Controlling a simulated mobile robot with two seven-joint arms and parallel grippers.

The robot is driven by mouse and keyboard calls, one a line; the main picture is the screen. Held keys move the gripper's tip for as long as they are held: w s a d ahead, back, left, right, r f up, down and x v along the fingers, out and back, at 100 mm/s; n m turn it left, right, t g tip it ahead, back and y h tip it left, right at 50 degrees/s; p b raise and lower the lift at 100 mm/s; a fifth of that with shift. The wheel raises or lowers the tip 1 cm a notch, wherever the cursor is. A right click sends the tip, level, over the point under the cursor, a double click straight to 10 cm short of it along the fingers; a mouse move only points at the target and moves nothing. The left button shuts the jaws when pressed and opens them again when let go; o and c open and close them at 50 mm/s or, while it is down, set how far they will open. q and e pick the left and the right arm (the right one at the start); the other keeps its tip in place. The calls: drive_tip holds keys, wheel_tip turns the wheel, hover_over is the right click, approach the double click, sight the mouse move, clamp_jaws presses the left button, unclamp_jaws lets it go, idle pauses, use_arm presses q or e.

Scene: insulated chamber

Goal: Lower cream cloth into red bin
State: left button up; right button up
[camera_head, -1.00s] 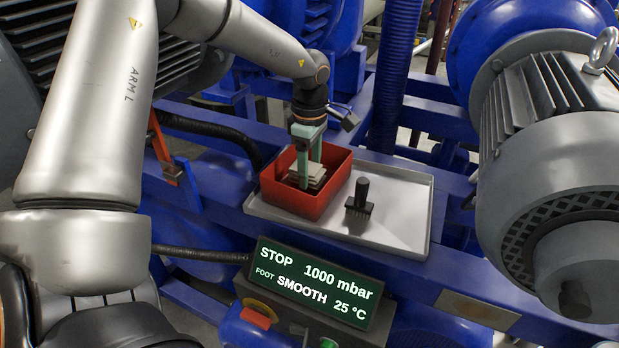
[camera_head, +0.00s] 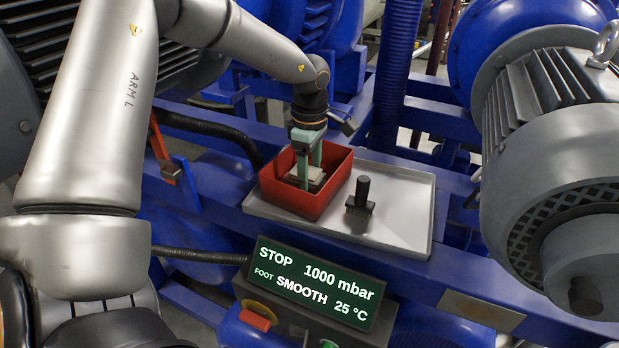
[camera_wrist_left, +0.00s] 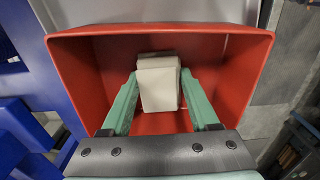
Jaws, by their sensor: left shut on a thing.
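The cream cloth (camera_head: 312,175) is a small folded stack between the green fingers of my left gripper (camera_head: 308,172), inside the red bin (camera_head: 310,204). In the left wrist view the cloth (camera_wrist_left: 158,84) sits between the two fingertips of my left gripper (camera_wrist_left: 158,82), within the walls of the red bin (camera_wrist_left: 75,75). My left gripper is shut on the cloth and points down. Whether the cloth touches the bin floor cannot be told. My right gripper is not in view.
The bin stands on the left of a pale metal tray (camera_head: 405,215). A black-handled brush (camera_head: 361,197) stands on the tray to its right. A display panel (camera_head: 315,284) is in front. A grey motor (camera_head: 555,150) fills the right side.

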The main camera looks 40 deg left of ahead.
use_arm(q)
drive_tip(key=shift+f, duration=0.15)
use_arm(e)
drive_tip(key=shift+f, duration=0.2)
use_arm(q)
drive_tip(key=o, duration=1.3)
drive_tip(key=shift+c, duration=0.2)
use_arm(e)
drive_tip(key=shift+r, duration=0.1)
use_arm(q)
drive_tip(key=shift+w+r, duration=0.1)
drive_tip(key=shift+r, duration=0.65)
wheel_tip(320, 180, up, 11)
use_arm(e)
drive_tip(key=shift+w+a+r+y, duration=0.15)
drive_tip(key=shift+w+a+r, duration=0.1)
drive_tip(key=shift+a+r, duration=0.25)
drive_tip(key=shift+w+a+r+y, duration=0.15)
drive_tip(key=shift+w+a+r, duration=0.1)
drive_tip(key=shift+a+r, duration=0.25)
